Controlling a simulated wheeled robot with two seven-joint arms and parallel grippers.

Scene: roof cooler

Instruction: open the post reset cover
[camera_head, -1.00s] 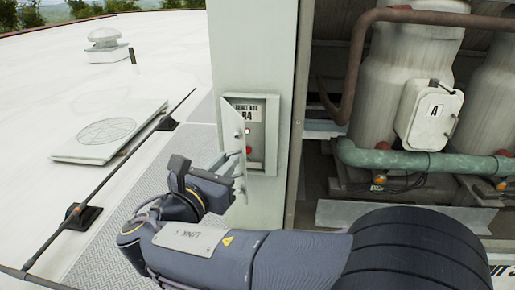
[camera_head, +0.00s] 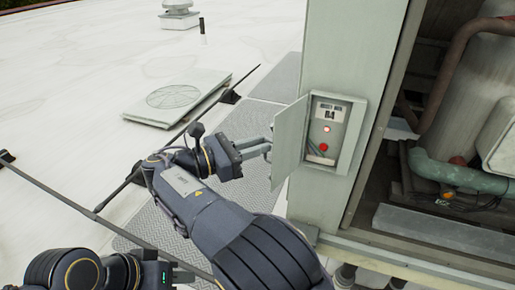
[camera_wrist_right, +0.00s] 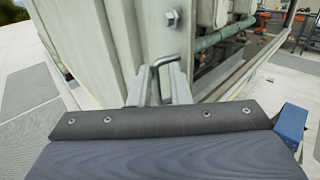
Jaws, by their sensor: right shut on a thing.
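The post reset cover (camera_head: 289,143) is a pale grey-green door hinged at the left side of a small box (camera_head: 357,130) on the post. It stands swung outward to the left, exposing the box's inside. Inside are a B4 label (camera_head: 329,111), a lit lamp (camera_head: 326,129) and a red button (camera_head: 323,147). My right gripper (camera_head: 258,149) is at the cover's outer left side. In the right wrist view its fingers (camera_wrist_right: 159,88) are closed on the cover's bent metal handle (camera_wrist_right: 168,62). My left gripper (camera_head: 180,274) is low at the left, apart from the cover; its jaws are unclear.
The post (camera_head: 352,60) stands beside an open bay with pipes (camera_head: 455,174) and tanks at the right. A flat roof vent (camera_head: 178,97) and a dark rod (camera_head: 175,135) lie to the left. The white roof (camera_head: 90,80) is mostly clear.

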